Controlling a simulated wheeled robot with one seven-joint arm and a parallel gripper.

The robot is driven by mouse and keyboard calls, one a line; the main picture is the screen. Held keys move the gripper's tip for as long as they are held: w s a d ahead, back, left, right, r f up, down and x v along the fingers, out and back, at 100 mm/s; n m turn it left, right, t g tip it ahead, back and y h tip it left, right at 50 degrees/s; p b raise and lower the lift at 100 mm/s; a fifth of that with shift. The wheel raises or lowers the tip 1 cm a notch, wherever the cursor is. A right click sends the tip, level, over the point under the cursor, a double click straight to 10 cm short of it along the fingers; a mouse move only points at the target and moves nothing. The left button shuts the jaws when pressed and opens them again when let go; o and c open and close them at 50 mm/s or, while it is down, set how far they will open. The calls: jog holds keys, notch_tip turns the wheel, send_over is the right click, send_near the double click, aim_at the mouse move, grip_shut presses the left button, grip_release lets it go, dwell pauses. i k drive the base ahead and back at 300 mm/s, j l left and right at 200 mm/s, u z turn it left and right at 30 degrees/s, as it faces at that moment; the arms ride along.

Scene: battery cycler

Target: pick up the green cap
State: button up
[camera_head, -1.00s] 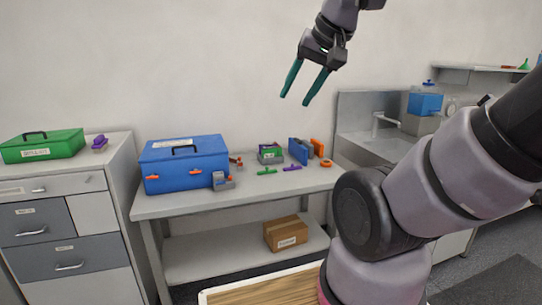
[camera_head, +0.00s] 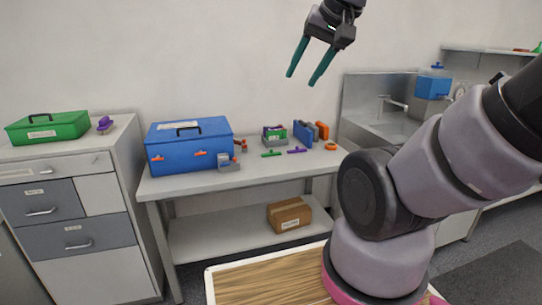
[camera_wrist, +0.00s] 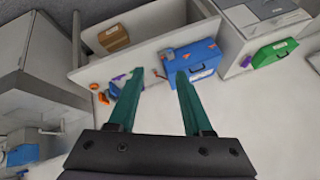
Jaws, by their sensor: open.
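A small flat green piece, which looks like the green cap (camera_head: 271,154), lies on the workbench top in the head view, in front of a small grey device. A similar purple piece (camera_head: 297,150) lies just right of it. My gripper (camera_head: 301,79) is open and empty, high above the bench, with its two teal fingers pointing down and apart from everything. In the wrist view the open fingers (camera_wrist: 160,72) point toward the bench, and the green cap cannot be made out clearly there.
A blue toolbox (camera_head: 187,145) stands at the bench's left. Blue and orange blocks (camera_head: 311,131) and an orange ring (camera_head: 331,145) lie to the right of the caps. A sink (camera_head: 385,118) stands farther right. A cardboard box (camera_head: 289,214) sits on the lower shelf.

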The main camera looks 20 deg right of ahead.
aim_at(272, 154)
jog(key=i, duration=0.85)
jog(key=i+j, duration=0.1)
jog(key=i, duration=0.7)
jog(key=l+z, duration=0.05)
